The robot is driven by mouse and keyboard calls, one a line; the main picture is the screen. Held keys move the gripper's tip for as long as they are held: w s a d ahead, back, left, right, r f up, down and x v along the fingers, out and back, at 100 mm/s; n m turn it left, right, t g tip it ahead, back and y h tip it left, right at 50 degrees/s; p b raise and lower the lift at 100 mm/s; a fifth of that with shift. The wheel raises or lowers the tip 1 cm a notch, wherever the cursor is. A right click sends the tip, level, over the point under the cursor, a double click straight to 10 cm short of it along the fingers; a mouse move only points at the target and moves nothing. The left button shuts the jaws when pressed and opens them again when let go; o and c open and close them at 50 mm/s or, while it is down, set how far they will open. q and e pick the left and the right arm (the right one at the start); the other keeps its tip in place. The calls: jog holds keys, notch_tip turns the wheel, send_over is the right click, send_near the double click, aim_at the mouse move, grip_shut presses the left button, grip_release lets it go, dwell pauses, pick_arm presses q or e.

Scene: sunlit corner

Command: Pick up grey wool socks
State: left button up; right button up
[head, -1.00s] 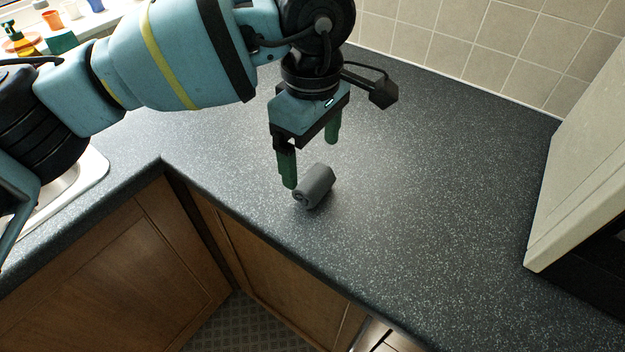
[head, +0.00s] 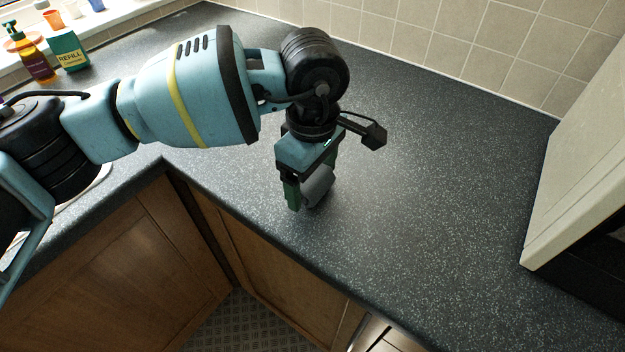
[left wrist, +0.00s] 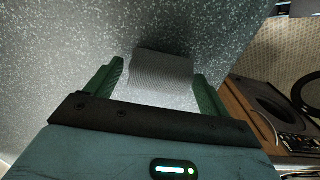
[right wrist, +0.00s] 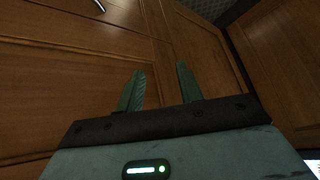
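The grey wool socks (head: 318,186) are a small rolled grey bundle on the dark speckled worktop. They also show in the left wrist view (left wrist: 162,70), between the green fingers. My left gripper (head: 311,190) is lowered around the socks, one finger on each side. In the left wrist view my left gripper (left wrist: 160,85) is open, with gaps between the fingers and the socks. My right gripper (right wrist: 158,85) shows only in the right wrist view; its fingers stand apart with nothing between them, in front of wooden cupboard doors.
The worktop (head: 430,190) is clear right of the socks. A tiled wall (head: 470,50) runs behind it, and a pale cabinet (head: 580,170) stands at the right. A soap bottle (head: 32,55) and a green refill box (head: 70,50) stand far left. The front edge is close.

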aim_at(313, 178)
pick_arm(q)
jog(key=c, duration=0.8)
jog(key=shift+c, duration=0.2)
jog(key=shift+r, duration=0.1)
jog(key=shift+r, duration=0.5)
jog(key=shift+s+r, duration=0.25)
jog(key=shift+r, duration=0.35)
jog(key=shift+s+r, duration=0.2)
jog(key=shift+r, duration=0.4)
jog(key=s+r+b, duration=0.1)
jog(key=s, duration=1.4)
jog(key=shift+d+r+b, duration=0.2)
jog(key=shift+r+b, duration=0.05)
jog(key=shift+b, duration=0.15)
